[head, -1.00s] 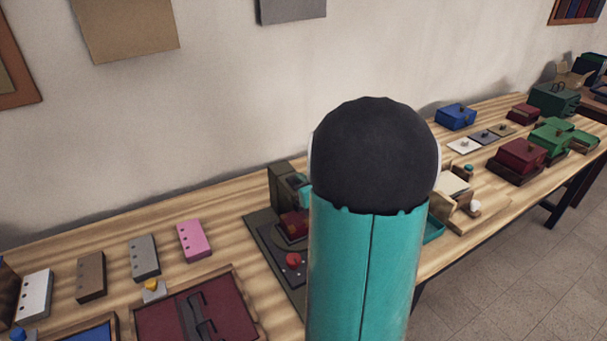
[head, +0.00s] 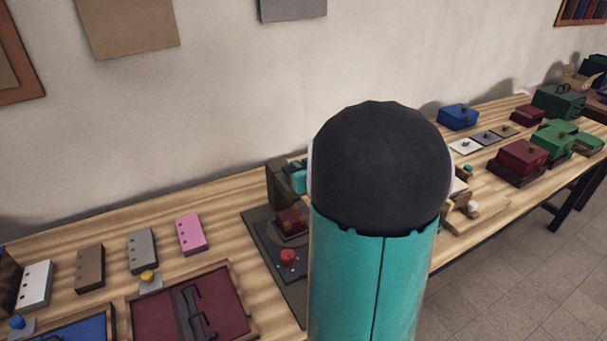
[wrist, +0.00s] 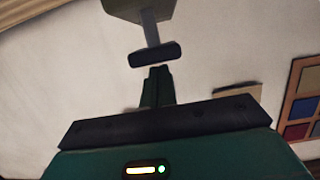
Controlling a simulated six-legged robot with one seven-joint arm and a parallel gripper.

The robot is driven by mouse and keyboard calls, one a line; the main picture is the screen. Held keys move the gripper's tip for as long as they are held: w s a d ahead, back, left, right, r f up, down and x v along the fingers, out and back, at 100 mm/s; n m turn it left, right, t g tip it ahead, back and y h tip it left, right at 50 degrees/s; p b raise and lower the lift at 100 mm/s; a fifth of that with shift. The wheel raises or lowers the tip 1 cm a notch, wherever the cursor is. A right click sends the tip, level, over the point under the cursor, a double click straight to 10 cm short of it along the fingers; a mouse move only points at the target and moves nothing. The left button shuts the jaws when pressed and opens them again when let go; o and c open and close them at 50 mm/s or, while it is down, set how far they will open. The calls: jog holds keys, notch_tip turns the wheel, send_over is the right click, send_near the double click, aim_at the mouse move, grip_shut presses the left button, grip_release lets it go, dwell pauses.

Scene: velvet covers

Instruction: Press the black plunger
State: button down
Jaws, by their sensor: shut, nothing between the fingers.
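In the wrist view, a black plunger (wrist: 155,53) shows as a flat dark pad on a grey rod, which runs from an olive block (wrist: 138,8). My gripper (wrist: 158,70) is shut and empty, and its narrow fingertips are just below the pad in the picture. I cannot tell whether they touch it. In the head view, the olive machine (head: 279,183) stands on the table, and my arm hides part of it. The plunger cannot be made out there. A small teal part of my arm shows beside the machine's top.
The machine's base carries a red knob (head: 288,257) and a dark red block (head: 292,221). A framed dark red tray (head: 230,287) and a pink block (head: 190,234) lie to the left. Several boxes stand farther right on the wooden table (head: 110,220). The wall is behind.

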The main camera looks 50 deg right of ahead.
jog(key=v, duration=1)
jog(key=shift+r, duration=0.3)
jog(key=shift+s+a, duration=0.1)
jog(key=shift+s, duration=0.1)
jog(key=shift+w, duration=0.1)
